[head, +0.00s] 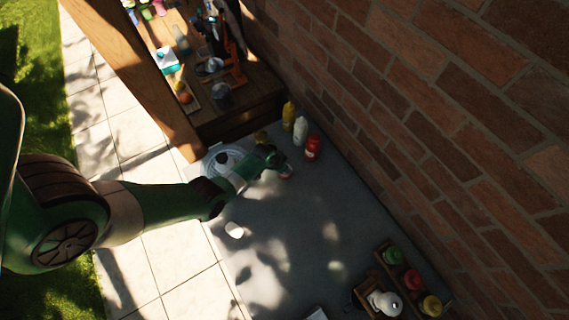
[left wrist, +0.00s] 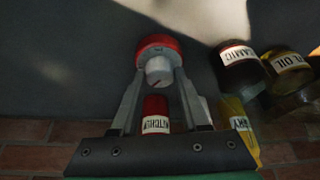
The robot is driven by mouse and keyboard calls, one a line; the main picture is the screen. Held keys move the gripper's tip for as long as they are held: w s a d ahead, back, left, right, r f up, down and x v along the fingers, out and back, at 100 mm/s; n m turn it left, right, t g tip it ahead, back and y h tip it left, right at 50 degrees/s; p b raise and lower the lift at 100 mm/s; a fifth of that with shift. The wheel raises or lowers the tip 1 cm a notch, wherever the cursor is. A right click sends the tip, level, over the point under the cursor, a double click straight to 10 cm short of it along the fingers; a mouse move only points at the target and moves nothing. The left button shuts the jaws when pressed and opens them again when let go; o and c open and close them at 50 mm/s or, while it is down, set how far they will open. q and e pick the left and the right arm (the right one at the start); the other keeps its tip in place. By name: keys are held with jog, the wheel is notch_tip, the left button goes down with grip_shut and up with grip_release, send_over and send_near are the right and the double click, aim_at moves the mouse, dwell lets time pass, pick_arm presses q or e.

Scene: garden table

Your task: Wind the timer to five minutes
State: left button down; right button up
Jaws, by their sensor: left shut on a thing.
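The timer (left wrist: 158,46) has a red round body and a white knob (left wrist: 158,70) facing my left gripper in the left wrist view. It stands on the grey table top (head: 290,220). In the head view it shows as a small red and white shape (head: 287,173), partly hidden by the gripper. My left gripper (left wrist: 160,78) is shut on the knob, with one finger on each side of it. In the head view my left gripper (head: 277,162) reaches in from the left. The dial marks are too small to read. My right gripper is not in view.
Ketchup (head: 312,148), a white bottle (head: 300,130) and mustard (head: 288,114) stand near the brick wall (head: 430,120). Balsamic (left wrist: 238,62) and oil (left wrist: 285,68) bottles are close by. A wooden caddy (head: 366,292) stands front right. The middle of the table is mostly clear.

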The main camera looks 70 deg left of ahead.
pick_arm(q)
jog(key=m+h, duration=0.1)
jog(key=m, duration=0.2)
jog(key=shift+a+f+b, duration=0.1)
jog(key=shift+b, duration=0.25)
jog(key=m+h, duration=0.1)
jog(key=m, duration=0.3)
jog(key=shift+a+h, duration=0.15)
jog(key=shift+h, duration=0.25)
jog(key=shift+m+h, duration=0.4)
jog(key=shift+m, duration=0.8)
jog(key=shift+m+b, duration=0.4)
jog(key=shift+m, duration=0.3)
jog(key=shift+g, duration=0.3)
jog(key=shift+c, duration=2)
grip_release()
jog(key=shift+h, duration=0.3)
